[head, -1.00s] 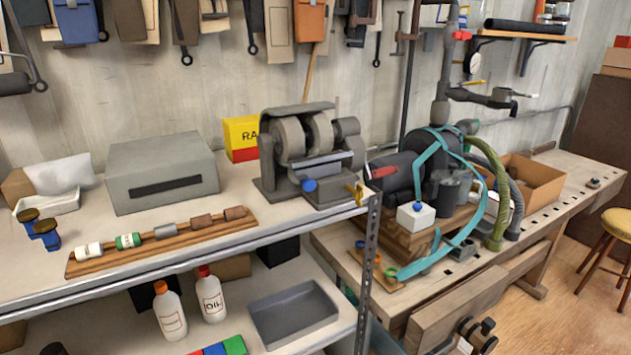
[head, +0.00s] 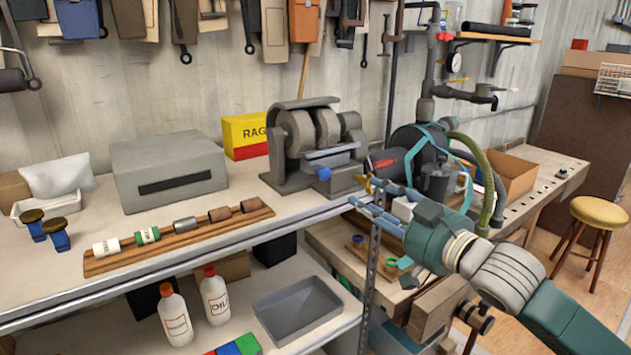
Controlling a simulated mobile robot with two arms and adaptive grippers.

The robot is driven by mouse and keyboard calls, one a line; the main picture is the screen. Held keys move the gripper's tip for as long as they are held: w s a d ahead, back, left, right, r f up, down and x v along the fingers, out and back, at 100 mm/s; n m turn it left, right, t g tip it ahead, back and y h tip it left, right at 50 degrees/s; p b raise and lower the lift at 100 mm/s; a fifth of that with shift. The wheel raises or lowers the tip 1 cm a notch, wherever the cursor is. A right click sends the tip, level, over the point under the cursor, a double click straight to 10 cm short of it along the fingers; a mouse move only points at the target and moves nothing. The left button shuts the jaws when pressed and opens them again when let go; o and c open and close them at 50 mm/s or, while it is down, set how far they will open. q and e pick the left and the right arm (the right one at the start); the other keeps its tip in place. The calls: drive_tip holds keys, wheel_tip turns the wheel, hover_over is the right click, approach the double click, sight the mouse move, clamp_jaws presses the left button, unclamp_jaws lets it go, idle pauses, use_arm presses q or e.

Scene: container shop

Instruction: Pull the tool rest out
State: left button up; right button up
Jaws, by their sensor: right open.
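The grey bench grinder (head: 292,140) stands at the right end of the upper shelf, against the wall side. Its tool rest (head: 343,181) appears to be the grey block at its front, with a blue knob (head: 323,174) on the left. A small yellow lever or clamp (head: 368,186) shows at its right end. My right gripper (head: 364,191) reaches in from the right, its blue-grey fingers open and pointing left, close to the yellow part. I cannot tell whether a finger touches it. My left gripper is out of view.
A wooden rack of rollers (head: 180,242) and a grey box (head: 168,172) lie left of the grinder. The metal shelf post (head: 373,255) stands below my right gripper. A workbench (head: 548,165) with a pump and hoses (head: 470,165) is behind my right arm.

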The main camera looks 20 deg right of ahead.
sight(326, 174)
drive_tip(key=s+a+r+n+y, duration=0.1)
drive_tip(key=s+a+r, duration=0.1)
drive_tip(key=a+r, duration=0.1)
drive_tip(key=p+x, duration=0.4)
drive_tip(key=x, duration=0.5)
drive_tip(key=shift+w+a, duration=0.1)
drive_tip(key=shift+w, duration=0.25)
drive_tip(key=shift+w+a+f, duration=0.1)
drive_tip(key=shift+w+a, duration=0.05)
drive_tip(key=shift+w, duration=0.2)
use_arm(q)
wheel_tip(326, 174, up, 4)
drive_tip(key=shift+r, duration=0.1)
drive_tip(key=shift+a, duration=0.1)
use_arm(e)
drive_tip(key=shift+c, duration=0.2)
clamp_jaws()
